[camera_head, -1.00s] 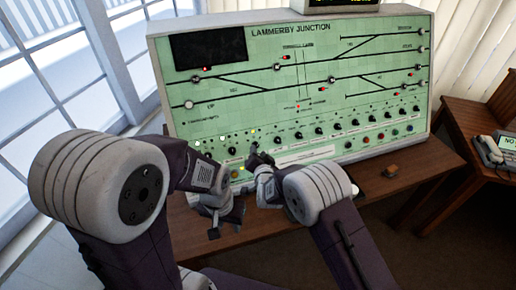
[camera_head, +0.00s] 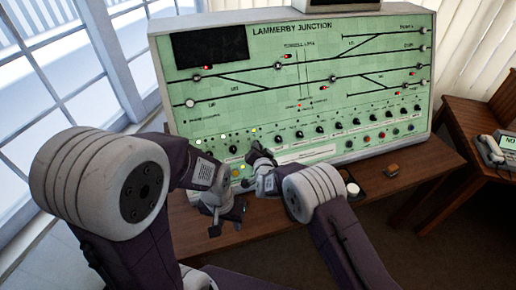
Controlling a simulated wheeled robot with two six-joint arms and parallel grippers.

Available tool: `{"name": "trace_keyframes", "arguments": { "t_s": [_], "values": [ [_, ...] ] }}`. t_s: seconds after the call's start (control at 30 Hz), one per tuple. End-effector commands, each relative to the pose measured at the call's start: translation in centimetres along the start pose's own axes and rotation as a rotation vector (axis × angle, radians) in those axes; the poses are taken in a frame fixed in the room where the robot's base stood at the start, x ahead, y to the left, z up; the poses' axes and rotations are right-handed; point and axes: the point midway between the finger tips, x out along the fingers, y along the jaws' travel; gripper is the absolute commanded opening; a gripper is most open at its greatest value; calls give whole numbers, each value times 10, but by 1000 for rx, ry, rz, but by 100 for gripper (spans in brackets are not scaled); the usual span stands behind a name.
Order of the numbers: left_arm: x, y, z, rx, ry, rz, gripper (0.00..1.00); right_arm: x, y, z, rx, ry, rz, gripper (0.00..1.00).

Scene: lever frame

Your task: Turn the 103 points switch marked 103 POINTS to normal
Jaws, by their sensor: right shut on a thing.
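A green control panel (camera_head: 300,80) titled LAMMERBY JUNCTION stands on a wooden desk, with a row of black rotary switches along its lower part. My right gripper (camera_head: 258,153) is at the left part of this row, shut on a switch knob that its fingers mostly hide. The small labels, including 103 POINTS, are too small to read, so I cannot confirm the knob's marking or position. My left gripper (camera_head: 227,218) hangs lower, in front of the panel's bottom edge over the desk. Its fingers look apart, with nothing between them.
A telephone (camera_head: 490,150) is on a side table at right. Other knobs stand close to the right of my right gripper. Windows are at left.

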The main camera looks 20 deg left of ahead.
Motion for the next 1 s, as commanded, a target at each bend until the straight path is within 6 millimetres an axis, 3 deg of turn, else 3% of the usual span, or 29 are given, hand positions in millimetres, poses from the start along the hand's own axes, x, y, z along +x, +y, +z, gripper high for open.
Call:
{"name": "trace_keyframes", "arguments": {
  "t_s": [0.27, 1.0],
  "values": [
    [16, 0, 2, 0, 0, 0, 36, 1, 3, 2, -126, 2, -33, 0],
    [71, -1, 7, 0, 0, 0, 36, 2, 6, -1, -796, 4, -205, 0]
  ]
}}
